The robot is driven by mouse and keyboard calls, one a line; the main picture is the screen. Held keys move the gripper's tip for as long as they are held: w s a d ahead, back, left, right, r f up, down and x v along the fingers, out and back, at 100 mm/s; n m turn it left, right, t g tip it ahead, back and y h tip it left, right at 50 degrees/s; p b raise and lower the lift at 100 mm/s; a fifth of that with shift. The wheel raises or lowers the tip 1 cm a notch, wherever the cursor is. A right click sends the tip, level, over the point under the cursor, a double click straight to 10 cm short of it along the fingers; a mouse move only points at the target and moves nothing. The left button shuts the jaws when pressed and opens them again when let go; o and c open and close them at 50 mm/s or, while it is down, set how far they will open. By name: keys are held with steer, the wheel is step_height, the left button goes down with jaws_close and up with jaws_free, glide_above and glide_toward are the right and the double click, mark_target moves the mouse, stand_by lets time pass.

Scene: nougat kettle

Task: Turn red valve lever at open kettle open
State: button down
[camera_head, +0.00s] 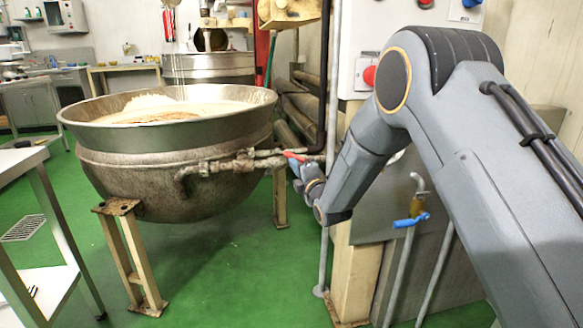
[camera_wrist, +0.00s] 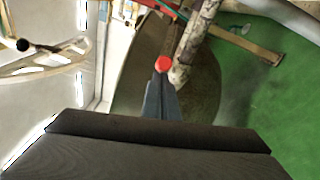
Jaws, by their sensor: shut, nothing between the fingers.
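The open kettle (camera_head: 180,175) is a large steel bowl with pale contents, standing on beige legs. A pipe with fittings (camera_head: 215,167) runs along its right side. The red valve lever (camera_head: 293,156) sits at the right end of this pipe, roughly level. My gripper (camera_head: 296,168) is right beside the lever, just below it in the head view. In the wrist view my gripper (camera_wrist: 161,82) has its dark fingers together, and the round red lever end (camera_wrist: 162,63) shows just beyond their tips. I cannot tell whether they touch.
A vertical grey pipe (camera_head: 331,150) and a beige post (camera_head: 355,275) stand close to my arm. A blue-handled valve (camera_head: 410,220) is lower right. A white table (camera_head: 30,175) is at the left. Green floor (camera_head: 235,275) is clear below the kettle.

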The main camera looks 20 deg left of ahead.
steer(key=shift+w+d, duration=0.25)
steer(key=shift+d, duration=0.05)
